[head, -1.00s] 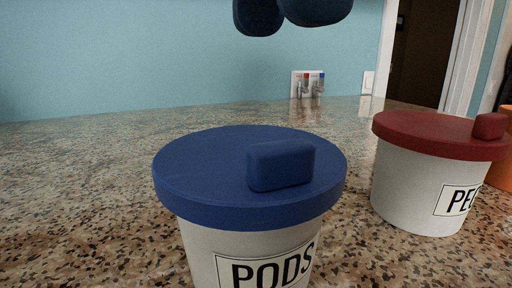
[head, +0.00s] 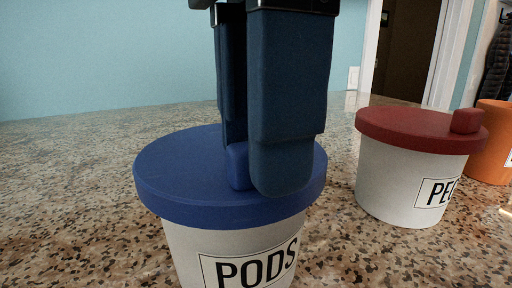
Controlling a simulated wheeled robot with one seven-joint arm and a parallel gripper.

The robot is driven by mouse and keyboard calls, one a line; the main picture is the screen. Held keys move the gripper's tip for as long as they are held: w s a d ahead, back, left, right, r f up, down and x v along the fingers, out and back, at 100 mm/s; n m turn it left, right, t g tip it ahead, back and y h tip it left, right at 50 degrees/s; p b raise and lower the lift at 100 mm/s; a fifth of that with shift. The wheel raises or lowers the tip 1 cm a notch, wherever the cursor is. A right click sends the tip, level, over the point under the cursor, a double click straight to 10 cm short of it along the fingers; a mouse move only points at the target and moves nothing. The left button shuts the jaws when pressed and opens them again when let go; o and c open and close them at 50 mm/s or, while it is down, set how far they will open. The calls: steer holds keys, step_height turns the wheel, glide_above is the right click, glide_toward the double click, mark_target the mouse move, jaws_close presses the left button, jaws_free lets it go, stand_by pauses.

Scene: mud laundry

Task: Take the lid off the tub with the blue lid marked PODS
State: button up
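The white tub marked PODS (head: 235,242) stands on the counter at the front centre, with its label facing me. Its round blue lid (head: 180,180) sits on the rim, flat and without a visible gap. The lid's blue block handle (head: 238,167) shows only at its left end; a finger hides the rest. My gripper (head: 258,165) points down over the lid, with one dark blue finger in front of the handle and the other behind it. The far fingertip is mostly hidden, so I cannot tell whether both fingers press on the handle.
A white tub with a red lid (head: 410,130) and a partly cut-off label stands to the right, apart from the PODS tub. An orange container (head: 490,145) is at the far right edge. The speckled counter (head: 70,180) is clear on the left.

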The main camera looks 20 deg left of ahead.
jaws_close()
steer(key=shift+r, duration=0.1)
